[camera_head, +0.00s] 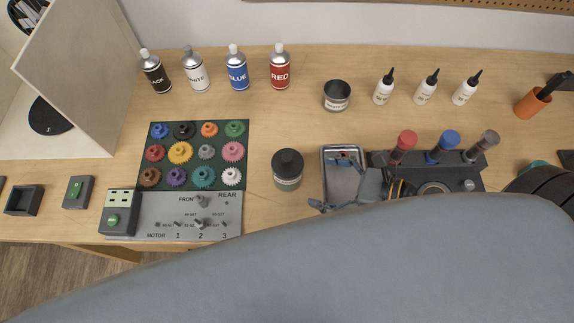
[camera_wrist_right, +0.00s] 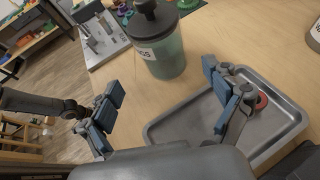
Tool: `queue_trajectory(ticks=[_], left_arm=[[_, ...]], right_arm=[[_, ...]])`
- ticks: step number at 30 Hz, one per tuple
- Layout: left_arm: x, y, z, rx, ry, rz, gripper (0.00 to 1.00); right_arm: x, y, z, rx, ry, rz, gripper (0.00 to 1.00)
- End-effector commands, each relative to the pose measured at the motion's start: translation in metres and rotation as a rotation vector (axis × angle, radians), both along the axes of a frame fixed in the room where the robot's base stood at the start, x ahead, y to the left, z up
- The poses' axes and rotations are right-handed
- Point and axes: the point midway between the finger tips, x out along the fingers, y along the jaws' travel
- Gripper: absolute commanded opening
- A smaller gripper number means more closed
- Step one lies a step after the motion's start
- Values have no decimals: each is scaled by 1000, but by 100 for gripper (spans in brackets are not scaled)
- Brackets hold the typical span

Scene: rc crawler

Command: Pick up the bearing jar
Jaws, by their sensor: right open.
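The bearing jar (camera_head: 287,170) is a greenish, see-through jar with a black knobbed lid, standing upright on the wooden table. In the right wrist view the jar (camera_wrist_right: 165,52) stands beyond the fingers, its white label partly readable. My right gripper (camera_head: 337,186) is over the metal tray, to the right of the jar and apart from it. In its wrist view the gripper (camera_wrist_right: 168,100) has its blue-padded fingers spread wide with nothing between them. My left gripper does not show.
A metal tray (camera_head: 329,160) with a small red ring lies right of the jar. A gear mat (camera_head: 243,130) and motor plate (camera_head: 150,203) lie left. A dark open tin (camera_head: 337,96) stands behind.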

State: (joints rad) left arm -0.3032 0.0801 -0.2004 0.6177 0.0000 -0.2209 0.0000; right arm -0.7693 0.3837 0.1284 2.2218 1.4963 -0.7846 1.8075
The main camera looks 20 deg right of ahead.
Motion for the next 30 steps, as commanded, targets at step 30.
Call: queue_trajectory(ticks=[30], left_arm=[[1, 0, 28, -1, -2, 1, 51]], right_arm=[[54, 67, -37, -1, 0, 0, 87]])
